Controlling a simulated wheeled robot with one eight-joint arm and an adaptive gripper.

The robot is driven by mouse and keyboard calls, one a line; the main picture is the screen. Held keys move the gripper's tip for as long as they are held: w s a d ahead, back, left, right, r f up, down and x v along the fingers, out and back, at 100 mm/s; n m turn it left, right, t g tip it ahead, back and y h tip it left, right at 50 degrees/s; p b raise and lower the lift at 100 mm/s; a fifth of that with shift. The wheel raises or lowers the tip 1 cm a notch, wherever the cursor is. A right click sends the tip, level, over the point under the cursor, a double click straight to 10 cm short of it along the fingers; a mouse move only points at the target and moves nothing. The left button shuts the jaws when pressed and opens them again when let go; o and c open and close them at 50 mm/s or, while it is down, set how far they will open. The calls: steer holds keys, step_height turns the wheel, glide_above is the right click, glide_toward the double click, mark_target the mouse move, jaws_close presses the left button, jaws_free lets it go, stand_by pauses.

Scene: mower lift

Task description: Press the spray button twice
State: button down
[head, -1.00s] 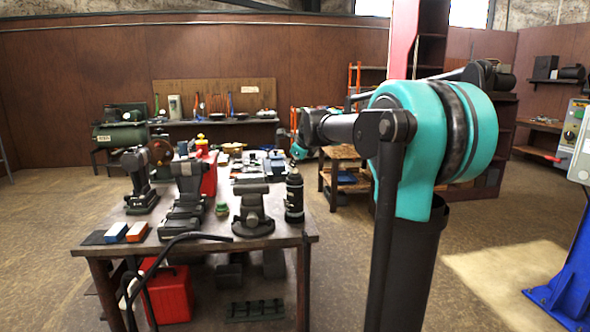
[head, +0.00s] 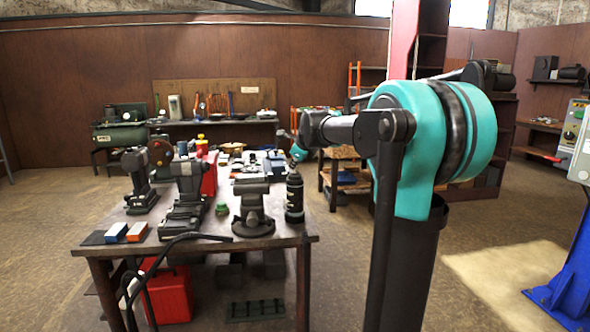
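A dark bottle or can (head: 294,198) stands upright near the right edge of the workbench (head: 262,240). It is the likeliest thing to carry the spray button, but no button can be made out. A small teal and dark part of my arm shows just above and behind the bottle top. The end of my gripper (head: 296,160) seems to be there, close to the bottle top. Its fingers are too small to read, and I cannot tell whether they touch the bottle.
A bench vise (head: 252,208) stands just left of the bottle. Dark machines (head: 187,198), a red canister (head: 209,175) and small blue and orange blocks (head: 137,231) fill the left side. A black hose (head: 180,240) crosses the front edge. Open floor lies right of the bench.

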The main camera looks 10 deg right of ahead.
steer(key=shift+r, duration=3.15)
